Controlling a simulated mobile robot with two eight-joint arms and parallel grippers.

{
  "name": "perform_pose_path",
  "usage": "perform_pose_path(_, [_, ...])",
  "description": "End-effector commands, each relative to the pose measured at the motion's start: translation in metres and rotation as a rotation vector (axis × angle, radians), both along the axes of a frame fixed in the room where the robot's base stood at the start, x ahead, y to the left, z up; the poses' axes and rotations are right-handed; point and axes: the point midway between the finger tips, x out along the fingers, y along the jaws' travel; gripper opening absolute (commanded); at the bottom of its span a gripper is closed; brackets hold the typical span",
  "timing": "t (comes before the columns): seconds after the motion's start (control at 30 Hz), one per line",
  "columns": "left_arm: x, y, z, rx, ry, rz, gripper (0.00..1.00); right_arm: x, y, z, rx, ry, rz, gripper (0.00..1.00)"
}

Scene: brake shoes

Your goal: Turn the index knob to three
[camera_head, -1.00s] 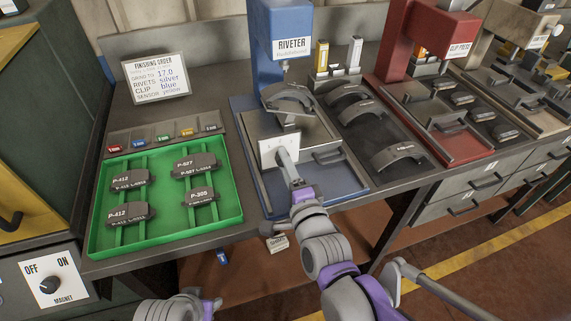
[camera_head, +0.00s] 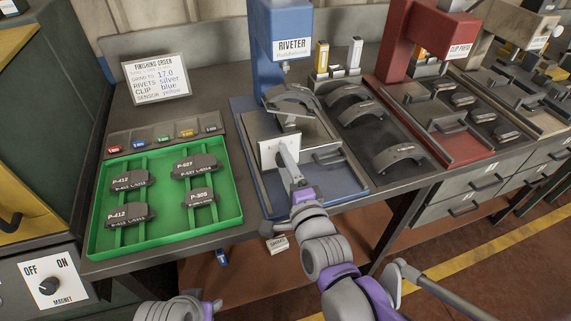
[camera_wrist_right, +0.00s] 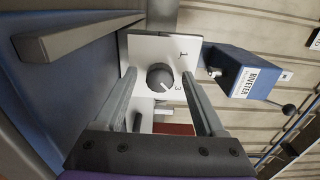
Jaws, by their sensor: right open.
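The index knob (camera_wrist_right: 160,76) is a round dark grey knob on a white plate (camera_wrist_right: 189,45) marked 1 and 3. The 3 is at the knob's lower right in the right wrist view; I cannot tell for sure which number the pointer faces. The plate also shows in the head view (camera_head: 268,152) at the front of the blue riveter (camera_head: 290,20). My right gripper (camera_wrist_right: 160,78) is open, with one finger on each side of the knob. I cannot tell whether they touch it. In the head view, the right gripper (camera_head: 289,158) hides the knob.
A green tray (camera_head: 165,238) with several labelled brake pads lies to the left. A finishing order sign (camera_head: 156,79) stands behind it. Curved shoes (camera_head: 352,105) lie right of the riveter, before a red clip press (camera_head: 410,40). A magnet knob (camera_head: 48,286) is at lower left.

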Motion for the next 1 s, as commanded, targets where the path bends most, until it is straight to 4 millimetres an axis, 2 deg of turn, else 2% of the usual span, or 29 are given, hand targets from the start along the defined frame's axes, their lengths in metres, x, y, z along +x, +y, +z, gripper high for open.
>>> perform_pose_path(0.13, [0.0,0.0,0.001,0.0,0.0,0.0,0.5,-0.002,-0.001,0.0,0.0,0.0,0.0,0.72])
perform_pose_path(0.23, [0.0,0.0,0.003,0.0,-0.001,0.0,0.5,-0.012,-0.004,0.001,0.0,0.0,0.0,0.72])
perform_pose_path(0.5, [-0.001,0.0,0.017,0.0,-0.006,0.0,0.5,-0.064,-0.02,0.002,0.0,-0.001,0.0,0.72])
perform_pose_path(0.7, [-0.002,0.0,0.026,0.0,-0.009,0.0,0.5,-0.092,-0.03,0.002,0.0,0.0,0.0,0.72])
perform_pose_path(1.0, [-0.002,0.0,0.028,0.0,-0.01,0.0,0.5,-0.103,-0.033,0.0,0.0,0.0,0.0,0.72])
